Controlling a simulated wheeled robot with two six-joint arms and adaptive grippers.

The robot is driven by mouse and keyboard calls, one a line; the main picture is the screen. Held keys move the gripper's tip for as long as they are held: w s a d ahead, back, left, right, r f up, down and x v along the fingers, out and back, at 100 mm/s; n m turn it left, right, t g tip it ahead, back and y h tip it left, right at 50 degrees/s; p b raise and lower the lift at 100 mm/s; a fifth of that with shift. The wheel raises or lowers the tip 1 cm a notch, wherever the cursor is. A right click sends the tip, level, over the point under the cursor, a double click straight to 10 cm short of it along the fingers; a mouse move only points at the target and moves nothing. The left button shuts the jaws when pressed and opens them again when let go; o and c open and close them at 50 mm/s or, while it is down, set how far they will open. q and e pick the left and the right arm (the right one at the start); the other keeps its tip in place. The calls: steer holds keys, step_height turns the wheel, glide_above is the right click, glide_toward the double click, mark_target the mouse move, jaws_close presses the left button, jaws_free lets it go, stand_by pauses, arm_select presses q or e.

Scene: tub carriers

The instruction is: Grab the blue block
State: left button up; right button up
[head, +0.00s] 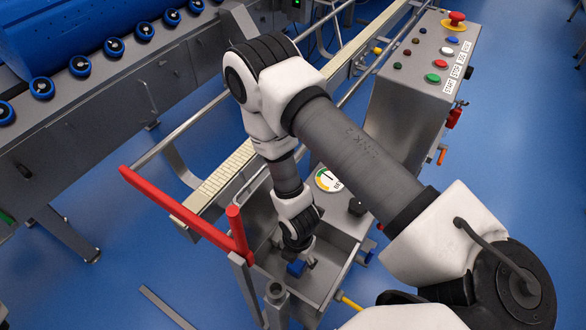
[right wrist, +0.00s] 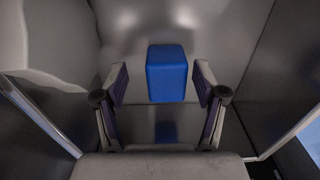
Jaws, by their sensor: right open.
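The blue block (right wrist: 167,74) shows in the right wrist view between the two fingers of my right gripper (right wrist: 160,82), with a gap on each side. The fingers are open and do not touch it. In the head view the blue block (head: 296,268) is small, inside a metal bin (head: 325,292), and my right gripper (head: 305,262) reaches down into the bin right beside it. The wrist partly covers this spot. Whether the block rests on the bin floor is hard to tell. My left gripper is not in view.
Metal bin walls (right wrist: 265,75) stand close around the gripper. A red handle bar (head: 185,213) rises at the left of the bin. A control box (head: 420,85) with buttons stands behind at the right. A conveyor (head: 110,80) runs at the upper left.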

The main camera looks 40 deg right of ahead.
steer(key=shift+f, duration=0.2)
steer(key=shift+d+r, duration=0.1)
steer(key=shift+c, duration=1.3)
steer(key=shift+s, duration=0.15)
steer(key=c, duration=1)
steer(key=shift+s+d+r, duration=0.1)
steer(key=shift+d, duration=0.1)
